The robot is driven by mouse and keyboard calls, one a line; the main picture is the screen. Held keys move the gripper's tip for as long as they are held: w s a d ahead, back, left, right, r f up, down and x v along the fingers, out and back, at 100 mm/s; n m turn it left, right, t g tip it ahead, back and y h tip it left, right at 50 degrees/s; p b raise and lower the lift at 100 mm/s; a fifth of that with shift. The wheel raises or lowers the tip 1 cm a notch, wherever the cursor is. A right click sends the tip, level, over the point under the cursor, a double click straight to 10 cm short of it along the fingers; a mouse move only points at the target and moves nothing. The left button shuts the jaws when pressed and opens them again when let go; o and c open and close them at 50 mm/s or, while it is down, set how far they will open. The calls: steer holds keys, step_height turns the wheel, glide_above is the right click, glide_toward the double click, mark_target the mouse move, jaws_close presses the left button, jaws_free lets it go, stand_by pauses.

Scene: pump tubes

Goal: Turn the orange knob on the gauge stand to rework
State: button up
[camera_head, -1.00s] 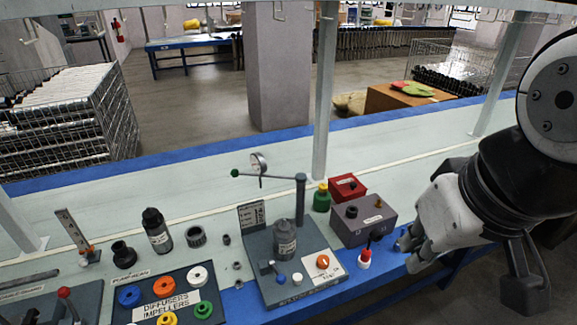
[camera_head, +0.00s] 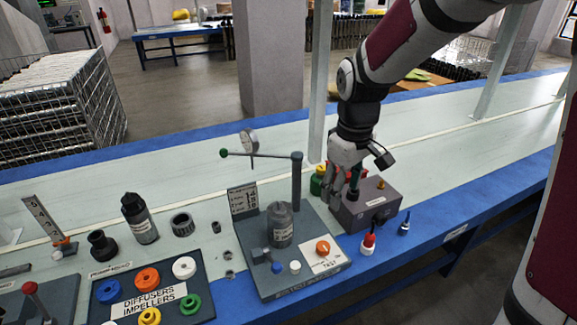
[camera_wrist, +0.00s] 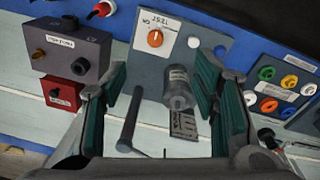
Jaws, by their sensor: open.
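The gauge stand (camera_head: 262,288) is a grey base with a post, a dial gauge (camera_head: 249,141) on a side arm and a dark cylinder (camera_head: 280,224). Its orange knob (camera_head: 323,248) sits on a white label plate at the front right; "TEST" is readable there, but I cannot make out "rework". In the wrist view the orange knob (camera_wrist: 155,39) shows a pale pointer mark and lies ahead of the fingers. My gripper (camera_head: 342,197) is open and empty, pointing down above or behind the purple-grey box, right of the post. Its two green-padded fingers (camera_wrist: 162,72) are apart in the wrist view.
The purple-grey box (camera_head: 374,216) stands right of the stand, with a red-capped bottle (camera_head: 368,243) in front. A red box (camera_wrist: 64,92) and a green bottle (camera_head: 318,180) are close to my gripper. A tray of coloured rings (camera_head: 200,268) is left.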

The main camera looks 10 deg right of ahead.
steer(key=n+g+b, duration=0.1)
steer(key=n+b, duration=0.1)
glide_toward(323, 245)
step_height(323, 245, down, 9)
steer(key=shift+d+f+b, duration=0.15)
steer(key=shift+f+b, duration=0.1)
steer(key=shift+b, duration=0.95)
steer(key=shift+c, duration=0.4)
steer(key=c, duration=1.1)
